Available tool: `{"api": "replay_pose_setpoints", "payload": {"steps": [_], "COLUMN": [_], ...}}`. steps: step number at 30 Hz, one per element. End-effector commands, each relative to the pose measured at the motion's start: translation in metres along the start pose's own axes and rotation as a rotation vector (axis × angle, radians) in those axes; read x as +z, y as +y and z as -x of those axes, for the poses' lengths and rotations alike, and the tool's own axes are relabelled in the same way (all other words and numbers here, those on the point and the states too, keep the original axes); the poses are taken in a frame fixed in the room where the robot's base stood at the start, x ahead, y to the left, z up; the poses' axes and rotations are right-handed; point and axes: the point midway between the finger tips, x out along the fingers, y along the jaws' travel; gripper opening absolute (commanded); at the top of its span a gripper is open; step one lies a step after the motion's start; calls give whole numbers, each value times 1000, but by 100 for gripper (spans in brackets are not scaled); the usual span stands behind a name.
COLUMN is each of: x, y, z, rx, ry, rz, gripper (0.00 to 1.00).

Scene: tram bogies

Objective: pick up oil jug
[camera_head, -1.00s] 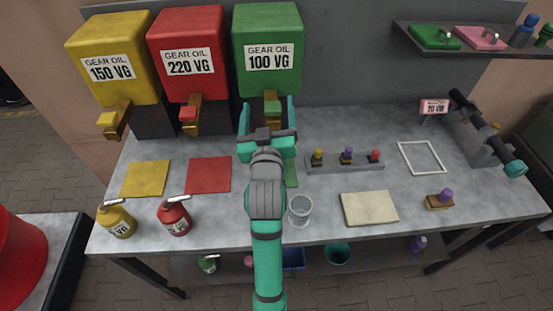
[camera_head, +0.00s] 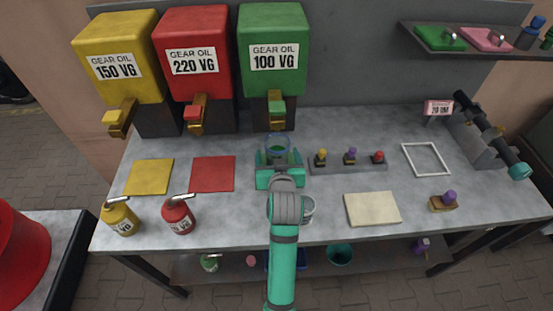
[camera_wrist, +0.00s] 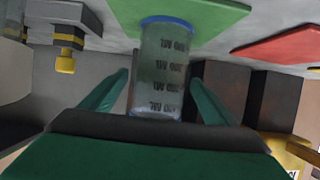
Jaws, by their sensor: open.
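The oil jug is a clear, graduated vessel (camera_wrist: 160,65) with a blue edge. It stands on the green mat (camera_wrist: 200,22) in the wrist view. In the head view the jug (camera_head: 278,147) stands in front of the green gear oil dispenser (camera_head: 274,55), whose tap (camera_head: 276,107) is just behind it. My gripper (camera_head: 278,162) is open, with one finger on each side of the jug. In the wrist view the jug shows between the fingers of my gripper (camera_wrist: 161,85), with a gap on each side. My wrist hides the near side of the mat in the head view.
A holder with small knobs (camera_head: 348,166) is close to the right of my gripper. Yellow (camera_head: 120,219) and red (camera_head: 178,215) oil cans stand at left. The red mat (camera_head: 213,173) is clear.

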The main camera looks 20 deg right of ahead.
Motion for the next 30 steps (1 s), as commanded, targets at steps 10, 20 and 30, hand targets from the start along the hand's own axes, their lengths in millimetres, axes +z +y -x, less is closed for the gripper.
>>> {"api": "replay_pose_setpoints", "payload": {"steps": [10, 20, 30], "x": [0, 0, -1], "y": [-1, 0, -1], "z": [-44, -52, -52], "rx": [-1, 0, 0], "ry": [0, 1, 2], "rz": [-1, 0, 1], "gripper": [81, 81, 29]}}
